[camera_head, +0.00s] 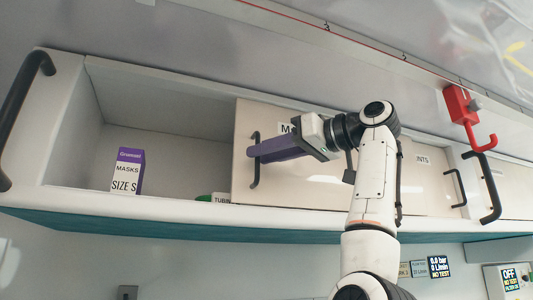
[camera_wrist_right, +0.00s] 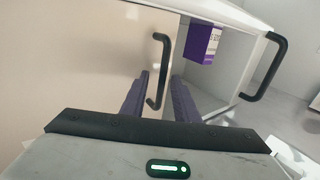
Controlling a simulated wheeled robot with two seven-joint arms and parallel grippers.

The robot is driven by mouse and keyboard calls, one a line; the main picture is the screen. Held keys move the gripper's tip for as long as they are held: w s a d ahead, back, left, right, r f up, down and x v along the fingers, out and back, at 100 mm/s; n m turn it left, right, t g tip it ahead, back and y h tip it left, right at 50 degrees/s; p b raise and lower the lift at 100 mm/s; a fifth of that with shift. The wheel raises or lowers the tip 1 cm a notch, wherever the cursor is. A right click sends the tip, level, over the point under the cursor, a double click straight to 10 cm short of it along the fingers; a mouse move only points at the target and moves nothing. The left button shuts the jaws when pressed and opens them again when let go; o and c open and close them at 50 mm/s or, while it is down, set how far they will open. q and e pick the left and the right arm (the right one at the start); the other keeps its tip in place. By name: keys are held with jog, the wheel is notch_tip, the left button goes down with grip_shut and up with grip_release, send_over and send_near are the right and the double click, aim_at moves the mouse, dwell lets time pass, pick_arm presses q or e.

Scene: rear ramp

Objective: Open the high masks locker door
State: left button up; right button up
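The cream masks locker door (camera_head: 310,180), with a partly hidden label starting with "M", stands in the long high cabinet. An open compartment lies to its left. Its dark vertical handle (camera_head: 255,172) is near its left edge; it also shows in the right wrist view (camera_wrist_right: 165,62). My right gripper (camera_head: 256,152) is at this handle. In the wrist view its purple fingers are apart, with the handle between or just beyond their tips; contact cannot be told. A purple and white "MASKS SIZE S" box (camera_head: 126,174) stands in the open compartment. My left gripper is out of view.
A green-ended item labelled "TUBIN…" (camera_head: 212,198) lies partly behind the door's left edge. Dark grab handles (camera_head: 22,105) and (camera_head: 490,190) flank the cabinet. A red hook bracket (camera_head: 462,105) hangs at upper right. Small displays (camera_head: 439,267) are below right.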

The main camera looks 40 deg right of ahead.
jog(key=b+v, duration=0.2)
jog(key=v, duration=0.8)
jog(key=shift+s, duration=0.15)
dwell(0.4)
